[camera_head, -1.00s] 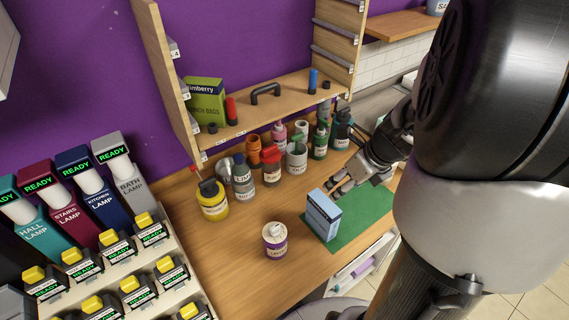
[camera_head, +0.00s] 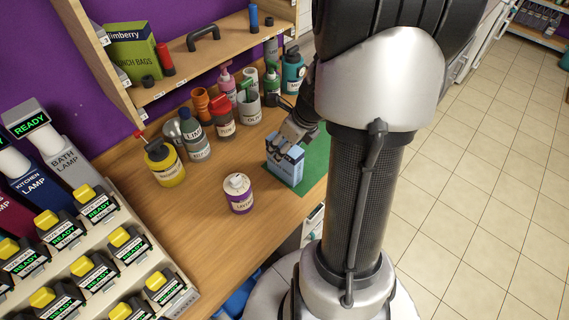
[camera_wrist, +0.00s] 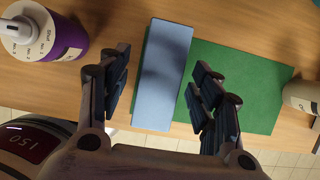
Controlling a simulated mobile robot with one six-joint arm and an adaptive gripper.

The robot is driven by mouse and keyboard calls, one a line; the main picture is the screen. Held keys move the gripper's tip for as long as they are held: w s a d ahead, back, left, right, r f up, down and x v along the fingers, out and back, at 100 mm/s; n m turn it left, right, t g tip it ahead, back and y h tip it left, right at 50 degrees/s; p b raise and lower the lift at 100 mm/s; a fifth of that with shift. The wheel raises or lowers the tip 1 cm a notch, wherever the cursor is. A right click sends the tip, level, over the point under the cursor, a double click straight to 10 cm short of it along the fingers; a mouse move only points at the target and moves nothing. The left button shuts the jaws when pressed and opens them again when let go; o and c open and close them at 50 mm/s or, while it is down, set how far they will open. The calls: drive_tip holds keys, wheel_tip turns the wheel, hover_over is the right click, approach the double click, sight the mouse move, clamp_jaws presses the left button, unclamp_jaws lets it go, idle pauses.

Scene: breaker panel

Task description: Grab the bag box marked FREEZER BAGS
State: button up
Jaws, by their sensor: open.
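A light blue box (camera_head: 286,164) stands upright on the green mat (camera_head: 316,158) at the right end of the wooden counter. Its label is too small to read. My gripper (camera_head: 291,138) is at its top, pointing down, and partly hides it in the head view. In the wrist view my gripper (camera_wrist: 161,85) is open. The blue box (camera_wrist: 162,70) lies between its fingers, with a gap on both sides. A green box (camera_head: 133,50) on the shelf shows the partial words "imberry" and "UNCH BAGS".
A purple-and-white bottle (camera_head: 238,194) stands left of the blue box; it also shows beside the left finger in the wrist view (camera_wrist: 50,38). A yellow container (camera_head: 164,165) and several bottles stand along the shelf. A breaker panel (camera_head: 100,258) fills the lower left.

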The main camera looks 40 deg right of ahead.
drive_tip(key=shift+w+f, duration=0.3)
drive_tip(key=shift+f, duration=0.3)
drive_tip(key=shift+r, duration=0.1)
drive_tip(key=shift+f, duration=0.3)
clamp_jaws()
idle(0.7)
